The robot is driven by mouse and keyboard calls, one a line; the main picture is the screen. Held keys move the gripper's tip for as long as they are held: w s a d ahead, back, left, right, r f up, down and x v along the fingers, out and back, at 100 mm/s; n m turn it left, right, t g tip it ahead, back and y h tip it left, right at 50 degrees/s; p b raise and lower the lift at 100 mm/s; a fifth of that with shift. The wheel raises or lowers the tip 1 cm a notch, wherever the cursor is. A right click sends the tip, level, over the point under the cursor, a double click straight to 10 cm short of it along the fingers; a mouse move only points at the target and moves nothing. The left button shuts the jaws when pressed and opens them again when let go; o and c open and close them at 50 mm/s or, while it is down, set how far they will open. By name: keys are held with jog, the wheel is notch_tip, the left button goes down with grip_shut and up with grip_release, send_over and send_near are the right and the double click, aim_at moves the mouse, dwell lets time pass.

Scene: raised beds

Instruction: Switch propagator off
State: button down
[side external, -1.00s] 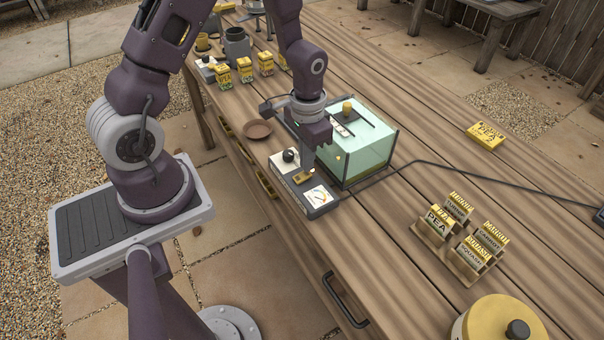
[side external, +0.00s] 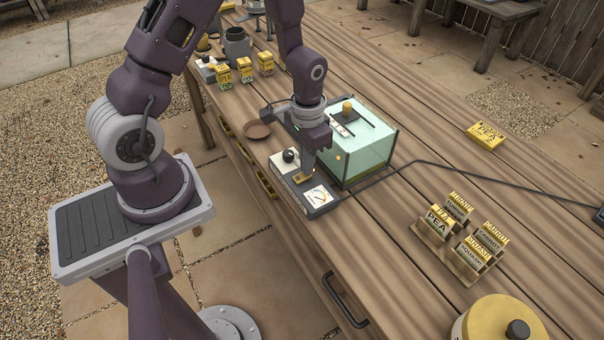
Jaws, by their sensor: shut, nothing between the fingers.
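The propagator is a glass-walled box (side external: 368,150) with a dark frame and pale green panels, standing on the bench. In front of it is a grey control box (side external: 284,170) with a black knob (side external: 289,155), a brass-coloured switch plate (side external: 304,179) and a white dial gauge (side external: 318,197). My gripper (side external: 307,175) points down over the control box, shut and empty, with its tips at the switch plate. The tips hide part of the switch, so I cannot tell its position or whether they touch it.
A brown saucer (side external: 257,130) lies left of the control box. Seed packets (side external: 245,69) and a grey pot (side external: 237,47) stand at the back. A packet rack (side external: 468,262) and a yellow-lidded tin (side external: 500,322) are at right. A black cable (side external: 470,182) crosses the bench.

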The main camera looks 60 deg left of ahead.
jog(key=shift+f, duration=0.3)
jog(key=shift+r, duration=3.5)
notch_tip(320, 180, up, 13)
jog(key=t, duration=0.3)
send_over(298, 190)
jog(key=s+d+r+t, duration=0.2)
jog(key=s+r, duration=0.6)
jog(key=s, duration=0.4)
jog(key=shift+d+r+t, duration=0.2)
jog(key=shift+d+t, duration=0.1)
jog(key=shift+d, duration=0.3)
